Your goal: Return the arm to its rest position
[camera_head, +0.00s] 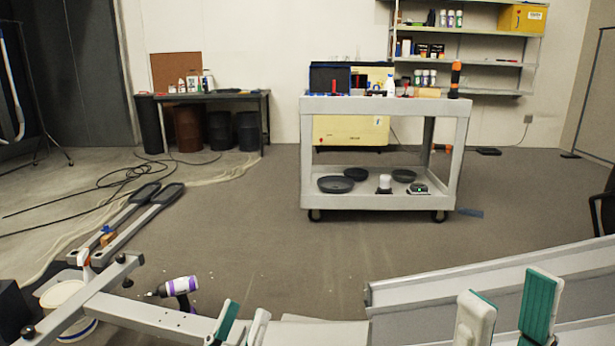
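My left gripper (245,313) is low in the head view, left of centre. Its teal-padded finger and white finger stand apart with nothing seen between them. My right gripper (509,290) is at the bottom right, its two fingers wide apart and empty, in front of a long grey panel (440,290). Both grippers are cut off by the bottom edge, and most of both arms is hidden. A grey metal frame (150,313) lies just left of my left gripper.
A purple and white drill (178,286) lies beyond the frame, near a white bucket (66,296). Two long pedal arms (138,221) and black cables (115,178) lie on the left floor. A grey cart (383,105) stands ahead; open floor lies before it.

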